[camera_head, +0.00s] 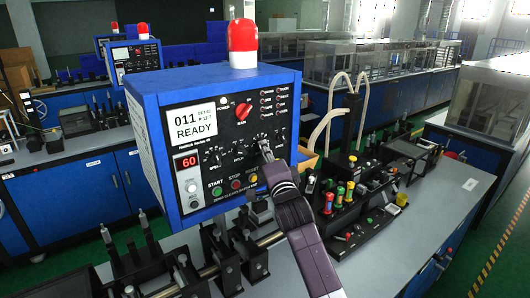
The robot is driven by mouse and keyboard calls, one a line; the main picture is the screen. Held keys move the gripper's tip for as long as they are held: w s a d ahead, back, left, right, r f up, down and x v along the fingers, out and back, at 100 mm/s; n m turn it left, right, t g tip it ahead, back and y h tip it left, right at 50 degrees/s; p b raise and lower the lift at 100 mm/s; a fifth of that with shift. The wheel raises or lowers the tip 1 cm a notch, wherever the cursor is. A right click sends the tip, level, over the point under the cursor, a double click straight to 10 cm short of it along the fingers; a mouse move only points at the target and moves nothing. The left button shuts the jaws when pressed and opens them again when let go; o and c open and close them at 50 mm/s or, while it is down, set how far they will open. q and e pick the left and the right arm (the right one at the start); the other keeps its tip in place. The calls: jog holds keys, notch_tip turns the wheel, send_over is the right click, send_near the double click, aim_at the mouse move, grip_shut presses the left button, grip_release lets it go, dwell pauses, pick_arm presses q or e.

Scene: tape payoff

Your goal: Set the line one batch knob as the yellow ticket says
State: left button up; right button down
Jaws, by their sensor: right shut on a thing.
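The blue control box (153,155) stands on the near bench with a black front panel. Its white screen (192,122) reads 011 and READY, with smaller text beside. A row of small black knobs runs across the panel, among them one at the left (215,157); their labels are too small to read. My right gripper (265,150) is shut at the right end of this row, on a panel knob that its fingers mostly hide. The knob's pointer and setting cannot be read. I cannot make out a yellow ticket. My left gripper is not in view.
A red knob (243,110), a red 60 readout (187,162) and a green start button (217,191) are near on the panel. A red lamp (242,40) tops the box. A rack of coloured-handled tools (340,196) stands right of my arm. Metal rollers stand below the box.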

jog(key=n+g+y+b, duration=0.2)
jog(key=n+y+b, duration=0.1)
jog(key=n, duration=0.8)
jog(key=d+n+g+y+b, duration=0.1)
jog(key=n+y+b, duration=0.3)
jog(key=n, duration=0.8)
jog(key=w+n+g+y+b, duration=0.1)
jog(key=n+g+y+b, duration=0.3)
jog(key=n, duration=0.8)
jog(key=shift+w+d+f+y, duration=0.1)
jog(key=shift+d+y, duration=0.25)
jog(key=shift+y, duration=0.05)
jog(key=shift+n+g+h, duration=0.3)
jog(key=shift+n+g, duration=0.5)
jog(key=shift+n, duration=0.9)
jog(key=c, duration=2)
grip_release()
jog(key=shift+c, duration=0.2)
jog(key=shift+d, duration=0.1)
